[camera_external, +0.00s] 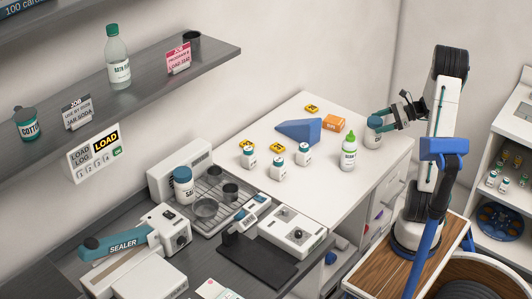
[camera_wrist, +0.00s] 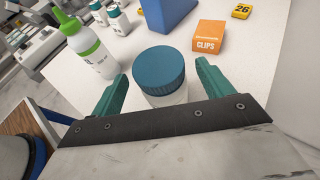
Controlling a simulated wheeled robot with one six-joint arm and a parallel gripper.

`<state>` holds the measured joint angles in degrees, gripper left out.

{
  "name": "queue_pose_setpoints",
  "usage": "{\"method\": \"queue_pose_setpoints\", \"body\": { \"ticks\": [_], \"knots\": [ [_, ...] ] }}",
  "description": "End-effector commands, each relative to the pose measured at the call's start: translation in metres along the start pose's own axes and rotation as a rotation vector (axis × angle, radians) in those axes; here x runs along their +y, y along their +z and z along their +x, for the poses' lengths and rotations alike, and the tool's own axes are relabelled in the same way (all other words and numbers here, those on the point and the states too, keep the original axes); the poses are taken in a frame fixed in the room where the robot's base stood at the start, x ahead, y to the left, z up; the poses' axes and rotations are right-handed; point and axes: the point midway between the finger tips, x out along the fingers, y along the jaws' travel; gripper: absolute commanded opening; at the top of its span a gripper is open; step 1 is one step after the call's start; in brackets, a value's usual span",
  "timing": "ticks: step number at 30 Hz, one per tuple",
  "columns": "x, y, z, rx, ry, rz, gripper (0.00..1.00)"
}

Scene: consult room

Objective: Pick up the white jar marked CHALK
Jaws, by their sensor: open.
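A white jar with a blue lid (camera_external: 374,135) stands upright on the white table at its right end; its label cannot be read. In the wrist view its ribbed blue lid (camera_wrist: 158,72) fills the middle, with a little white body below it. My gripper (camera_external: 385,124) is open, with its green fingers reaching toward the jar from the right. In the wrist view the fingertips (camera_wrist: 163,74) lie one on each side of the jar, with a gap showing at each side. The lower jar is hidden by my gripper's dark bar.
A green-capped bottle (camera_external: 348,152) stands close left of the jar. An orange clips box (camera_external: 332,123) and a blue wedge (camera_external: 299,131) lie behind. Several small white bottles (camera_external: 278,158) stand further left. Another blue-lidded jar (camera_external: 183,190) stands at the grey bench.

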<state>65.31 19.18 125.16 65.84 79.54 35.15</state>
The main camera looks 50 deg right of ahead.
Motion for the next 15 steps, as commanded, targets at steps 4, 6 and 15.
{"method": "queue_pose_setpoints", "body": {
  "ticks": [4, 6, 15],
  "knots": [
    [0.000, 0.000, 0.018, 0.000, 0.002, 0.001, 0.79],
    [0.000, 0.000, 0.021, 0.000, 0.001, 0.001, 0.79],
    [0.000, 0.000, 0.021, 0.001, 0.000, 0.000, 0.54]
  ]
}}
